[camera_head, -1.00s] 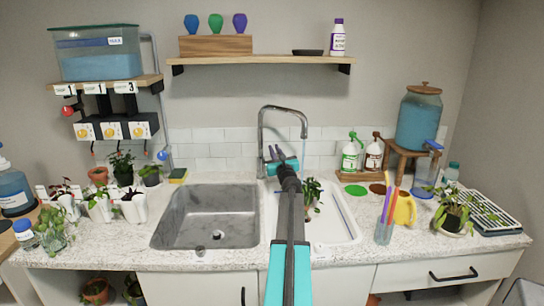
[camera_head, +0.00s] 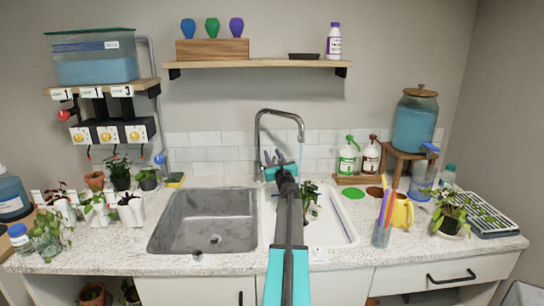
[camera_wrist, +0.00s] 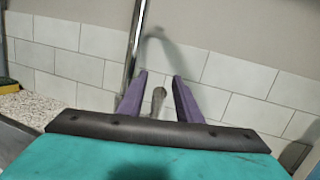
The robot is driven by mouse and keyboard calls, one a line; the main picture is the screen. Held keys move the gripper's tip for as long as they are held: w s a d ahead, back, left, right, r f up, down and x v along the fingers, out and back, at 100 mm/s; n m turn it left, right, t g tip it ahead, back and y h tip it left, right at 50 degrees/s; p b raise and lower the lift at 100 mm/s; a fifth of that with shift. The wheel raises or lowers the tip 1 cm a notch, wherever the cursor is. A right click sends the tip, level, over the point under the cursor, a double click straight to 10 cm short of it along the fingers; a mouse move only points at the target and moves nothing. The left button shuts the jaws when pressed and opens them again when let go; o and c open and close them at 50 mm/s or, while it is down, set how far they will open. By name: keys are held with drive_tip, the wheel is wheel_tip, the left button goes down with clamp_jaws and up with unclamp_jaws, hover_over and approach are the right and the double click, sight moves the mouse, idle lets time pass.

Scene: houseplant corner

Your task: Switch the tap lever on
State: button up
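The chrome tap (camera_head: 259,135) stands behind the sinks, its neck arching to the right. A faint pale line hangs below its spout. My gripper (camera_head: 274,156) is in front of the tap, close to its column, and hides the tap's lower part in the head view. In the wrist view, the purple fingers of my gripper (camera_wrist: 159,80) are apart. The metallic tap lever (camera_wrist: 158,101) shows between them, with gaps on both sides. The tap column (camera_wrist: 134,45) rises just behind the left finger. The lever cannot be made out in the head view.
The grey basin (camera_head: 205,222) is left of my arm, the white basin (camera_head: 340,230) right. A potted plant (camera_head: 309,194) stands close to my arm on the right. A green spray bottle (camera_head: 347,158) stands further right. The shelf (camera_head: 270,64) is above the tap.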

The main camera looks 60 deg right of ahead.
drive_tip(key=b+v, duration=0.2)
drive_tip(key=v, duration=1.1)
drive_tip(key=shift+d, duration=0.1)
idle(0.6)
